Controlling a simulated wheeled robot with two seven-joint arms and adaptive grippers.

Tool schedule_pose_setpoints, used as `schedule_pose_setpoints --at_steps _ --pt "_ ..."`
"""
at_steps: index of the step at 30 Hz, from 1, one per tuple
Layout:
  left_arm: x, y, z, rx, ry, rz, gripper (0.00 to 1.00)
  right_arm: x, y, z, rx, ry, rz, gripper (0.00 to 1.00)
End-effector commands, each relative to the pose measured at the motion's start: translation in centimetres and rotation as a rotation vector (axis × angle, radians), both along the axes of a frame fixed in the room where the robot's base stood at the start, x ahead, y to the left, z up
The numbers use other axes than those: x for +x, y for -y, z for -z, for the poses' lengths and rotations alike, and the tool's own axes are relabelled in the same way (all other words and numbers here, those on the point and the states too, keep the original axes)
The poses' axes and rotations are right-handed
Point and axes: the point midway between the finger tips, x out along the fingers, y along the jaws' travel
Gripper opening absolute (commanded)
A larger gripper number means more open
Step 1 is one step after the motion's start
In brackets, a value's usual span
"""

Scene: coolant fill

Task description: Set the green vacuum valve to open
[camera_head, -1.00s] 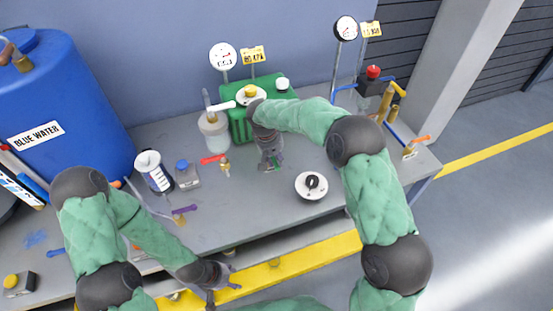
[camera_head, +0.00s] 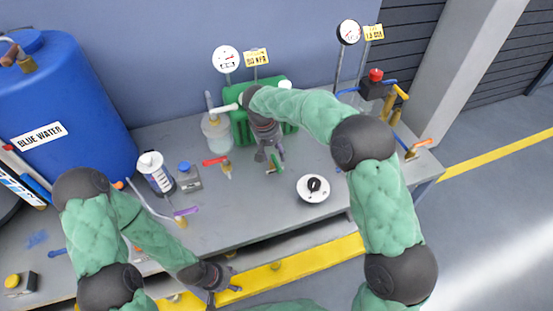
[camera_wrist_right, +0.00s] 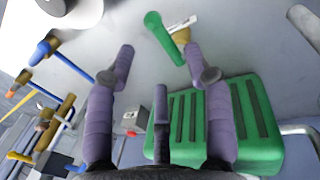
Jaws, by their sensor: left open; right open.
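The green vacuum valve has a green lever (camera_wrist_right: 160,36) and a brass body (camera_wrist_right: 182,35) with a small white tag in the right wrist view. In the head view its green lever (camera_head: 277,160) shows beside the fingertips of my right gripper (camera_head: 270,160). My right gripper (camera_wrist_right: 158,56) is open; its purple fingers point toward the valve, with the lever near and between the fingertips. I cannot tell whether they touch. My left gripper (camera_head: 222,282) is open and empty by the bench's front edge.
A green tank (camera_head: 240,125) stands behind my right gripper. A blue barrel (camera_head: 70,110) stands at the left. The bench front centre is clear.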

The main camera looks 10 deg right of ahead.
Motion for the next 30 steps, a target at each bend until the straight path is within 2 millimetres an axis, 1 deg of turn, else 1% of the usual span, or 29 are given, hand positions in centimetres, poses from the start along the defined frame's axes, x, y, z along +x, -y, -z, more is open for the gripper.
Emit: schedule_pose_setpoints --at_steps 1,6,9,12,17,30 --pt "0.0 0.0 0.0 0.0 0.0 0.0 0.52 0.1 -0.2 -1.0 0.0 0.003 -0.001 0.52" --pt "0.0 0.0 0.0 0.0 0.0 0.0 0.52 -0.1 -0.8 -3.8 0.0 0.002 0.0 0.52" --pt "0.0 0.0 0.0 0.0 0.0 0.0 0.52 -0.1 -1.0 -4.9 0.0 0.001 0.0 0.52" --pt "0.0 0.0 0.0 0.0 0.0 0.0 0.52 -0.2 -1.1 -5.6 0.0 -0.001 0.0 0.52" --pt "0.0 0.0 0.0 0.0 0.0 0.0 0.52 -0.2 -1.2 -5.9 0.0 -0.001 0.0 0.52" --pt "0.0 0.0 -0.1 0.0 0.0 0.0 0.52 -0.2 -1.2 -5.9 0.0 -0.001 0.0 0.52"
